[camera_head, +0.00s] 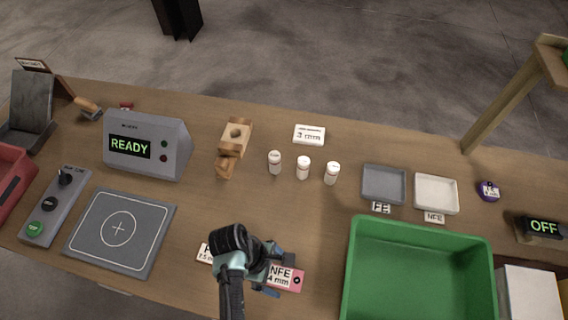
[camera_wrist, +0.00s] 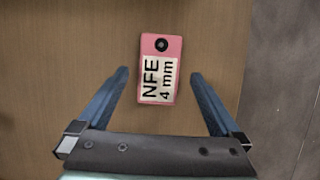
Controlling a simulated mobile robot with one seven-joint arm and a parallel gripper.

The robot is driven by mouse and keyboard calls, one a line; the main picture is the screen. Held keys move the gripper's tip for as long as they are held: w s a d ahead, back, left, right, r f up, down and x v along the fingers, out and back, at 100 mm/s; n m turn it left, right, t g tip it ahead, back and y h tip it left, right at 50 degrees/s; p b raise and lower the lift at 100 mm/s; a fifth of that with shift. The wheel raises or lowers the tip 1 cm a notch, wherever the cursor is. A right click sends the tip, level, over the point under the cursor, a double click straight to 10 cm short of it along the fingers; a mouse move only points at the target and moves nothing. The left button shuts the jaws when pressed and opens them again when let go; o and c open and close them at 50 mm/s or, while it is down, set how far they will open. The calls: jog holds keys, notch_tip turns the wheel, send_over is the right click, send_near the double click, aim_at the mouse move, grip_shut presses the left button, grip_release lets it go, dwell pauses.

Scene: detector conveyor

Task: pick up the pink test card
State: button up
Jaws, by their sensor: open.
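The pink test card (camera_wrist: 161,42), with a white label reading "NFE 4 mm" and a dark round spot at one end, lies flat on the wooden table. In the head view the card (camera_head: 296,281) is partly hidden by my arm and gripper. My gripper (camera_wrist: 161,80) is open and empty above the table. In the wrist view its two blue fingers stand apart, one on each side of the card's line, with the card's label end between the fingertips and the spot end beyond them. I cannot tell the exact height above it. My gripper also shows in the head view (camera_head: 276,272).
Another labelled card (camera_head: 204,252) lies just left, partly hidden by my arm. A green bin (camera_head: 486,245) stands close on the right. A grey pad (camera_head: 148,259) lies further left. Several white-capped bottles, including one in the middle (camera_head: 303,170), stand behind. Table between is clear.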

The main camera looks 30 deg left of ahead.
jog(key=shift+w+d+f, duration=0.15)
jog(key=shift+d+f, duration=0.1)
jog(key=shift+f, duration=0.4)
jog(key=c, duration=1.4)
jog(key=shift+r, duration=0.1)
jog(key=shift+c, duration=0.2)
